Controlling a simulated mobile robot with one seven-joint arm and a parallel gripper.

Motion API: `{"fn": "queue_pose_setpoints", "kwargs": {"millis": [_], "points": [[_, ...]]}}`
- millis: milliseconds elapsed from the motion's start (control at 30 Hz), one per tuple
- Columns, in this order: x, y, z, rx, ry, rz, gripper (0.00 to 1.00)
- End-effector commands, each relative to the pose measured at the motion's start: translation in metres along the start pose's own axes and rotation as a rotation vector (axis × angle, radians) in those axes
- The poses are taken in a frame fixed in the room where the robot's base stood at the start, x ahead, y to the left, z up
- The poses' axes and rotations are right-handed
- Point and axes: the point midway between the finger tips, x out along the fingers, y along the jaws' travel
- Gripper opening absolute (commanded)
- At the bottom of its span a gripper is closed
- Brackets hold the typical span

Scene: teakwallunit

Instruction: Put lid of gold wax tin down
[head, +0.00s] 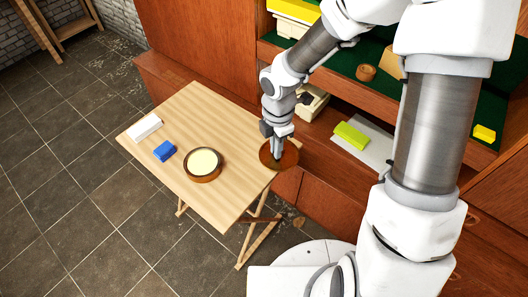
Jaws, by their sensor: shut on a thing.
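The lid (289,158), a flat round brown disc, is at the right edge of the light wooden folding table (205,110) in the head view. My gripper (277,159) points down and is shut on the lid near its middle. Part of the lid shows past the table's edge; I cannot tell if it touches the top or hangs above it. The open tin (203,163), round with a brown rim and pale cream wax inside, stands on the table to the left of the lid. My fingertips partly cover the lid.
A blue block (164,151) and a white block (146,127) lie on the table's left part. The table's far part is clear. Behind stands a reddish wooden wall unit (195,45); its shelf holds a lime-green block (351,135) and a small brown pot (366,72).

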Motion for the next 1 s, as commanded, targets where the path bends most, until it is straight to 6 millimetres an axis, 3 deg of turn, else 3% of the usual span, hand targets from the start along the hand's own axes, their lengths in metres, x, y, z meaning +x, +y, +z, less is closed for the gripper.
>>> {"fn": "queue_pose_setpoints", "kwargs": {"millis": [200,367,800,1000], "points": [[0.012,-0.003,-0.018,-0.317,0.002,0.000,0.00],[0.018,0.000,-0.022,-0.402,0.004,0.000,0.00],[0.071,0.081,0.005,-0.406,0.005,-0.001,0.00],[0.084,0.103,0.013,-0.405,0.004,0.000,0.00]]}}
